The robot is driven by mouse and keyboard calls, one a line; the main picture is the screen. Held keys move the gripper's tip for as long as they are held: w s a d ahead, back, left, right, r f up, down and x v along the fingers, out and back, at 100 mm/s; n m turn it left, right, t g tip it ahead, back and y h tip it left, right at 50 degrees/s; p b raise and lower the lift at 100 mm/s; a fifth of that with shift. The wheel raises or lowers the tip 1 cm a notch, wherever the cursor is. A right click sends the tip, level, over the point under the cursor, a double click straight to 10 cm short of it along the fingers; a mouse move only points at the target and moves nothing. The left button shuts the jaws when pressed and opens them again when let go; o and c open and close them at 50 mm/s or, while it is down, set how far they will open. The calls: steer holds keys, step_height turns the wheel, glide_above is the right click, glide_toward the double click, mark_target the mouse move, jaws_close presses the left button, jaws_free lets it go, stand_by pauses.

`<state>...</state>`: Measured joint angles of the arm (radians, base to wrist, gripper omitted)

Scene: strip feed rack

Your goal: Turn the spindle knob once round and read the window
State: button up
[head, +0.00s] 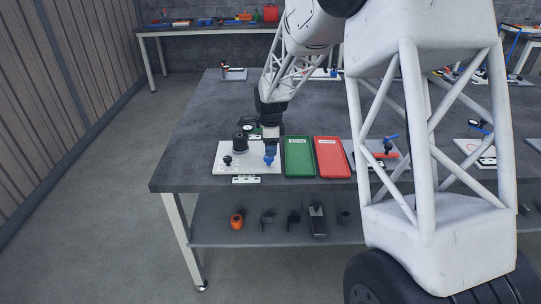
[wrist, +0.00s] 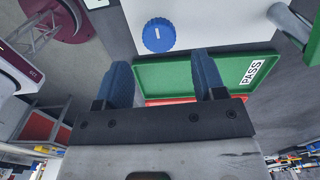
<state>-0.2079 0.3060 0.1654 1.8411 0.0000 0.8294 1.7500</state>
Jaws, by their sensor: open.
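The blue spindle knob (wrist: 158,35) is round with a ribbed edge and a short white mark on its face. It sits on a white plate (wrist: 215,25), and in the head view it shows as a small bright blue piece (head: 269,160) near the plate's right side. My gripper (wrist: 164,75) is open and empty, its two blue fingers spread apart. The knob lies beyond the fingertips in the wrist view, not between them. In the head view my gripper (head: 270,148) is just above the knob. I cannot make out a readable window.
A green tray (head: 299,171) marked PASS and a red tray (head: 332,171) lie right of the white plate (head: 232,168). A dark cylinder (head: 240,142) and a black knob (head: 227,160) stand on the plate. A lower shelf (head: 262,234) holds several small items.

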mark_target(269, 161)
steer(key=shift+f, duration=2.15)
steer(key=c, duration=0.9)
